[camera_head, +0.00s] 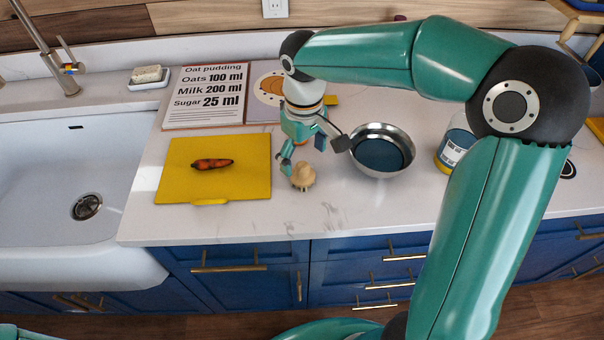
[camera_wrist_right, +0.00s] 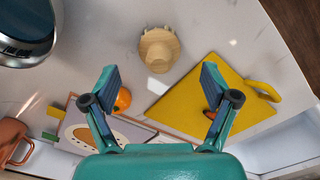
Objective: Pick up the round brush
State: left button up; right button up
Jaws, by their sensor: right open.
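The round brush (camera_head: 303,176) stands on the white countertop with its pale wooden knob up, between the yellow cutting board and the metal bowl. In the right wrist view the brush (camera_wrist_right: 158,48) lies beyond the fingertips, roughly centred between them, with a few bristles showing at its far edge. My right gripper (camera_head: 314,152) points down beside the brush, with its fingers spread and nothing between them. In the right wrist view my right gripper (camera_wrist_right: 160,78) shows both fingers wide apart and not touching the brush. My left gripper is not in view.
The metal bowl (camera_head: 382,169) stands to the right, near a labelled can (camera_head: 452,155). An orange round item (camera_wrist_right: 123,99) shows in the wrist view. The sink (camera_head: 60,155) is far left.

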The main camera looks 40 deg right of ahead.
aim_at(302, 173)
jog(key=shift+w+f+p, duration=0.15)
jog(key=shift+f+p, duration=0.1)
jog(key=shift+f, duration=1.4)
jog(key=shift+w+f+p, duration=0.1)
jog(key=shift+f+p, duration=0.15)
jog(key=shift+f, duration=1.4)
jog(key=shift+c, duration=0.3)
jog(key=c, duration=1.2)
jog(key=shift+o, duration=0.2)
jog(key=shift+r, duration=0.1)
notch_tip(302, 173, up, 20)
